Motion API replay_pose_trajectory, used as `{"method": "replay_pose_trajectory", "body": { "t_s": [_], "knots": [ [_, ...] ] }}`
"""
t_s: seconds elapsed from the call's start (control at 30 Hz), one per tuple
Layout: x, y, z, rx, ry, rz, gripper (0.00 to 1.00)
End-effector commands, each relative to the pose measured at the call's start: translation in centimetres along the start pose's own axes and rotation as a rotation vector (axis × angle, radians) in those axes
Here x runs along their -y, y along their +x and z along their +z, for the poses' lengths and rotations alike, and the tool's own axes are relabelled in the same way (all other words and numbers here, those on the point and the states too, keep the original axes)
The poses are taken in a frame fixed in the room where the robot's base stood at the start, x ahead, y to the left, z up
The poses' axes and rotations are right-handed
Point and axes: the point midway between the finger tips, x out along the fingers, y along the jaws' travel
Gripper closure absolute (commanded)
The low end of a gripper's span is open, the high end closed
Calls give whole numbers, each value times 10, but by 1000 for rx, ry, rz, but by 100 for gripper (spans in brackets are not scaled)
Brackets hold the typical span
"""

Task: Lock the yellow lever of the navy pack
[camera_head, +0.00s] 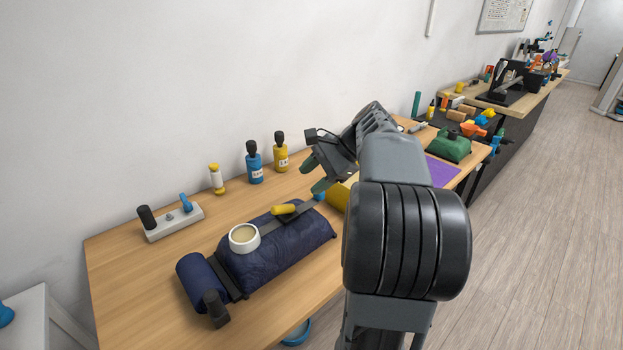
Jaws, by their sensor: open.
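The navy pack (288,247) lies on the wooden table, with a dark strap running along its top. Its yellow lever (283,209) sits on top of the pack near its far end. A round white ring-shaped item with a cream centre (244,238) is on the pack's top, nearer its left end. My gripper (314,178) is open and empty, above and to the right of the lever, apart from the pack. My arm comes in from the right and hides part of the table behind it. Whether the lever is latched cannot be told from this view.
A grey base with black and blue knobs (174,222) stands left of the pack. A white and yellow bottle (216,179), a blue bottle (254,166) and a yellow bottle (281,155) stand along the wall. A yellow box (337,195) is close under my gripper. The table's left front is clear.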

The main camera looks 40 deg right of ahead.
Motion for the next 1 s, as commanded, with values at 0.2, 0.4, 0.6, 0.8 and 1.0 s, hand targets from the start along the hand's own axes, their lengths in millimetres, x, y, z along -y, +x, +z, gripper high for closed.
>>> {"method": "replay_pose_trajectory", "body": {
  "t_s": [0.2, 0.4, 0.6, 0.8, 1.0],
  "knots": [
    [4, -4, 4, -9, 0, 9, 59],
    [21, -25, 21, -96, 7, 91, 78],
    [29, -33, 26, -172, 9, 148, 98],
    [26, -13, 21, -187, 9, 161, 100],
    [19, 24, 14, -186, 10, 163, 100]
  ]
}}
